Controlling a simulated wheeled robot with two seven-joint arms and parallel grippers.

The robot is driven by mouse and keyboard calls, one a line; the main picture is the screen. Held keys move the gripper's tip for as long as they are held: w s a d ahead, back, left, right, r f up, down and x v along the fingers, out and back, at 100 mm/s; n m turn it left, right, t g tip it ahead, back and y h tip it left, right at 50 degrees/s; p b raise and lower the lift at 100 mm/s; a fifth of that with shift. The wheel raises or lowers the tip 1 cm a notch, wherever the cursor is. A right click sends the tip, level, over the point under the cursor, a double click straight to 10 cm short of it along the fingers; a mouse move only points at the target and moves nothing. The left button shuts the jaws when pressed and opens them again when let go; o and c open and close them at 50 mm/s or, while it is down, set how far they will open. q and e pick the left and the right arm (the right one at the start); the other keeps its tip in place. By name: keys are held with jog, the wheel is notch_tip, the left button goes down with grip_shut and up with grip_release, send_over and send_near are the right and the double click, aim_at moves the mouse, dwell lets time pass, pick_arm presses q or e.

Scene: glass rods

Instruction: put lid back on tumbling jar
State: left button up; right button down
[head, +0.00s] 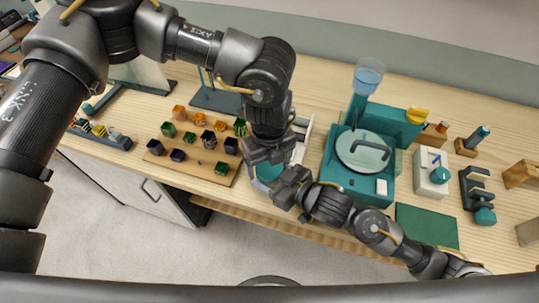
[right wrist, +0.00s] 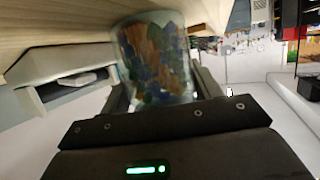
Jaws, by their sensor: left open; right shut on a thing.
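My right gripper (head: 285,188) is shut on the tumbling jar (right wrist: 155,60), a clear jar with many coloured pieces showing through its wall. In the right wrist view the jar stands between the two fingers, tilted slightly. In the head view a teal round part (head: 268,172), perhaps the jar's top or lid, shows between my two grippers. My left gripper (head: 268,150) is open, right above it and close to my right gripper. The grippers cover most of the jar, so I cannot tell whether the lid is on it.
A wooden board (head: 205,165) with several coloured blocks lies left of the grippers. A teal machine (head: 345,185) with a round disc stands to the right, a water cup (head: 368,78) above it. A green mat (head: 427,226) lies front right. The jar is near the bench's front edge.

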pick_arm(q)
jog(key=shift+c, duration=0.4)
jog(key=c, duration=0.9)
jog(key=m, duration=0.3)
jog(key=shift+f, duration=0.1)
jog(key=shift+c, duration=0.3)
jog(key=o, duration=1.1)
